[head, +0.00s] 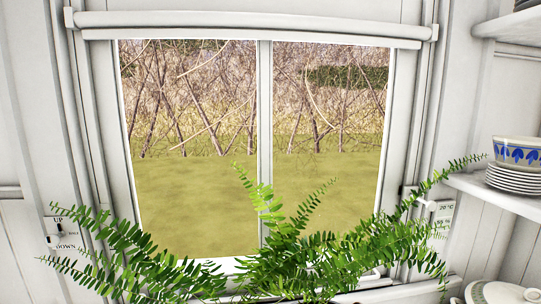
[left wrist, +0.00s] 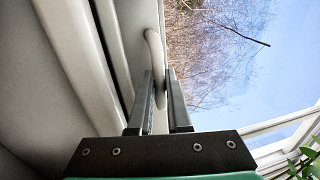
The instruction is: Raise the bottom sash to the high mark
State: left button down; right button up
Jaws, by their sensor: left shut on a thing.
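The window sash (head: 264,130) fills the middle of the head view, with white frames, two panes and a central bar. A white rail (head: 250,20) crosses its top. The sash's lower edge is partly hidden behind a fern. In the left wrist view my left gripper (left wrist: 160,78) is shut on a curved white handle (left wrist: 153,45), beside a pane that shows branches and sky. Neither gripper shows in the head view. I cannot make out a high mark.
A leafy fern (head: 290,255) spreads across the sill. A shelf (head: 500,197) at right holds stacked plates and a blue-patterned bowl (head: 517,153). An UP/DOWN switch plate (head: 63,236) is on the left wall. A small 20 °C display (head: 444,210) hangs at right.

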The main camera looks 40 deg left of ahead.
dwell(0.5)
pick_arm(q)
jog(key=shift+r+p, duration=3.05)
jog(key=shift+r, duration=0.5)
jog(key=p, duration=1.3)
send_near(165, 234)
jog(key=shift+w+a+r, duration=0.1)
jog(key=shift+w+r, duration=0.7)
jog(key=shift+r, duration=0.3)
jog(key=shift+w+a+r, duration=0.15)
jog(key=shift+w+r, duration=0.6)
jog(key=shift+r, duration=0.35)
jog(key=shift+w+a+r, duration=0.1)
jog(key=shift+w+r, duration=0.7)
jog(key=shift+r, duration=0.3)
jog(key=c, duration=0.9)
grip_release()
jog(key=shift+s+f, duration=0.1)
jog(key=shift+f, duration=0.15)
jog(key=shift+c, duration=0.2)
jog(key=shift+o, duration=0.4)
jog(key=shift+a+f, duration=0.1)
jog(key=shift+f, duration=0.05)
